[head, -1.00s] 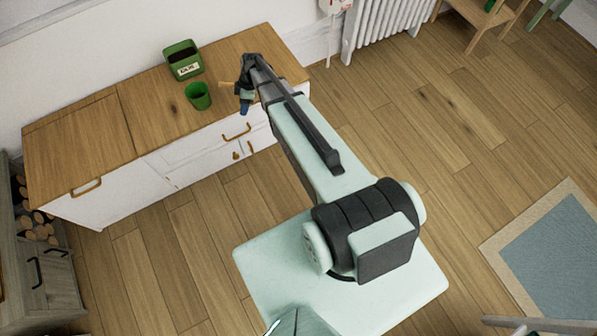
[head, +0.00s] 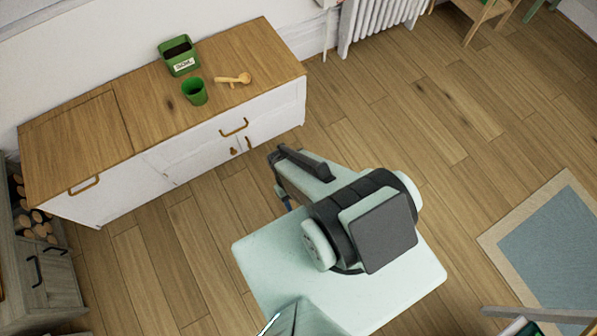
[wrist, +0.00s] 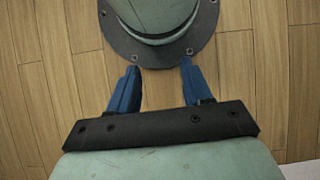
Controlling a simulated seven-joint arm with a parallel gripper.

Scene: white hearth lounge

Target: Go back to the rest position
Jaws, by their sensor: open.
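My gripper (wrist: 158,78) shows in the wrist view with its two blue fingers apart and nothing between them. Beyond the fingers are the wooden floor and a round, pale green part of my own body with a dark rim. In the head view my arm is folded back close to my base, clear of the cabinet. The gripper is mostly hidden there behind the arm, with only a bit of blue showing below it.
A white cabinet (head: 75,137) with a wooden top stands at the left. On it are a green labelled box (head: 181,66), a green cup (head: 194,92) and a wooden scoop-like utensil (head: 235,79). A radiator (head: 375,22) is at the back.

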